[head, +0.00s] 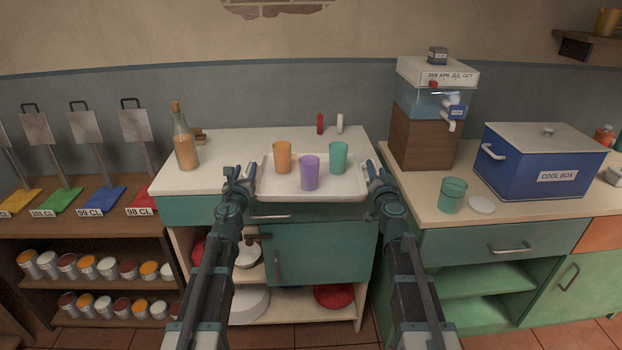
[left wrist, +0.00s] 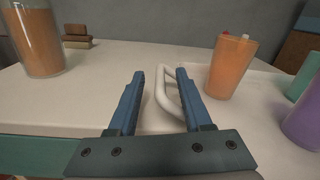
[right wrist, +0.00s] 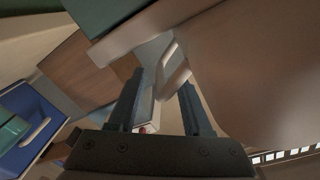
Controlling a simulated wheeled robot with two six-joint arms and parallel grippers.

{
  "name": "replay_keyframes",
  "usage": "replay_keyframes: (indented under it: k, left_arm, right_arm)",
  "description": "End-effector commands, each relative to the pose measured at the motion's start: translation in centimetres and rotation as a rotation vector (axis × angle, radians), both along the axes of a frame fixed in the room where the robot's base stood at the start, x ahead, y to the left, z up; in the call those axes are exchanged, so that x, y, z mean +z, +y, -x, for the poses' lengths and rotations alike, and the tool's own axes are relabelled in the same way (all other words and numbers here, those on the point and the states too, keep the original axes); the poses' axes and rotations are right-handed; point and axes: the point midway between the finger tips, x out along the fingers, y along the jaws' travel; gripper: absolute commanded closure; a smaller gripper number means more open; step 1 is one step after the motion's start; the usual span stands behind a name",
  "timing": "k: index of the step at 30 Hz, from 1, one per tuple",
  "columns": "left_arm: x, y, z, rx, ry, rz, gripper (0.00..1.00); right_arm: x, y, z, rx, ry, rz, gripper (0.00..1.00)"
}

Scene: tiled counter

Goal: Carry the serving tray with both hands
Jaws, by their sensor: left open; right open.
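The white serving tray (head: 335,190) lies at the front of the middle counter. An orange cup (head: 282,157), a purple cup (head: 308,173) and a teal cup (head: 339,157) stand upright on it. My left gripper (head: 244,176) is open at the tray's left end. In the left wrist view the white left handle (left wrist: 163,95) shows between its open fingers. My right gripper (head: 376,172) is open at the tray's right end. In the right wrist view the right handle (right wrist: 174,68) appears between and just beyond its open fingertips; whether they touch is unclear.
A bottle (head: 184,140) stands left on the counter; red (head: 320,123) and white (head: 340,123) shakers stand behind the tray. The right counter holds a water dispenser (head: 436,95), blue cool box (head: 540,165), green cup (head: 452,195) and white disc (head: 481,205).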

Motion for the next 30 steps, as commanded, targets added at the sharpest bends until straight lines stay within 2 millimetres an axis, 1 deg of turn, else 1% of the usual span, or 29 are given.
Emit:
replay_keyframes:
  k: [1, 4, 7, 15, 23, 24, 30]
  left_arm:
    - [0.0, 0.0, -1.2, 0.000, 0.000, 0.000, 0.50]
    - [0.0, 0.0, -2.2, 0.000, 0.000, 0.001, 0.50]
    - [0.0, 0.0, -2.6, 0.000, 0.000, 0.001, 0.50]
    - [0.0, 0.0, -2.5, 0.000, 0.000, 0.000, 0.50]
    - [0.0, 0.1, -2.5, 0.002, -0.001, 0.000, 0.97]
    - [0.0, 0.1, -2.5, 0.003, 0.000, 0.000, 1.00]
    - [0.0, 0.3, -2.5, 0.006, 0.000, -0.001, 1.00]
  right_arm:
    - [0.0, 0.0, -1.2, 0.000, 0.000, 0.000, 0.50]
    - [0.0, 0.0, -2.2, 0.000, 0.000, 0.000, 0.50]
    - [0.0, 0.0, -2.6, 0.000, 0.000, 0.000, 0.50]
    - [0.0, 0.0, -2.6, 0.000, 0.000, 0.000, 0.50]
    - [0.0, 0.0, -2.5, -0.001, 0.000, 0.000, 0.97]
    - [0.0, -0.1, -2.5, -0.001, 0.000, 0.000, 1.00]
    - [0.0, -0.2, -2.5, -0.005, 0.000, 0.000, 1.00]
